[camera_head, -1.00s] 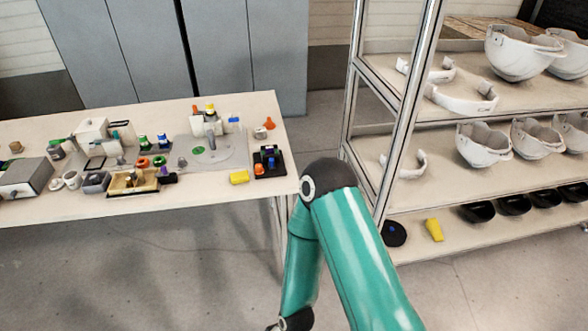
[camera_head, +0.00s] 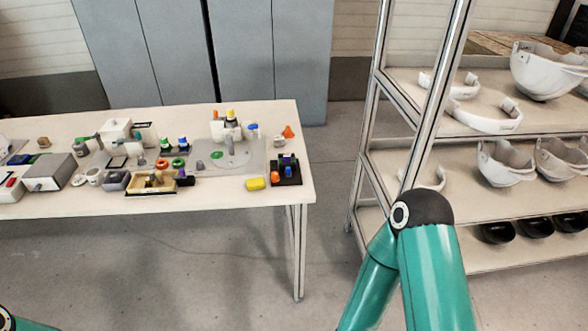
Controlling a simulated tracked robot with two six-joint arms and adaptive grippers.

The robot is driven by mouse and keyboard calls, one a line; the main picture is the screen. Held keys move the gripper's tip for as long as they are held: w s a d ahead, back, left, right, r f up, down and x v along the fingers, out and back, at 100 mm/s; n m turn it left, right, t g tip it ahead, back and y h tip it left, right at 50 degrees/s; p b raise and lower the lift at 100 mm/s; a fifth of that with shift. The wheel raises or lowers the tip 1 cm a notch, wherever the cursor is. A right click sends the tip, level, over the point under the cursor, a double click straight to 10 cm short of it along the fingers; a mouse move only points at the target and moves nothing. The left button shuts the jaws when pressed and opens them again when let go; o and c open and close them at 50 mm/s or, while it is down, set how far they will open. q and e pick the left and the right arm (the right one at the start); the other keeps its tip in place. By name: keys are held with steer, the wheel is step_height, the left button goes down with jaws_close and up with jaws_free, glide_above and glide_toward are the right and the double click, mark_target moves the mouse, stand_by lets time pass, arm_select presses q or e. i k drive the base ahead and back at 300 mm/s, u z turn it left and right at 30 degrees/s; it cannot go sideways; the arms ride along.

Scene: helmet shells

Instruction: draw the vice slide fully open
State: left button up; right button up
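No part on the workbench (camera_head: 225,197) can be made out for certain as the vice or its slide; the pieces are small from here. A grey block with a dark rod-like part at its front (camera_head: 55,172) lies on the left part of the bench. A tan tray-like piece with small brass-coloured parts (camera_head: 153,182) lies near the front edge. Neither gripper is in view. My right arm shows its teal elbow at the lower right, and a bit of my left arm shows in the lower left corner.
A yellow block (camera_head: 255,184) and a black holder with coloured pieces (camera_head: 286,172) lie at the bench's right end. A metal-framed shelf (camera_head: 490,125) with white helmet shells (camera_head: 505,163) stands at right. Grey lockers (camera_head: 270,55) stand behind. Floor before the bench is clear.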

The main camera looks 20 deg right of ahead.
mark_target(288, 167)
steer(key=z, duration=0.1)
steer(key=i, duration=1)
steer(key=u, duration=0.1)
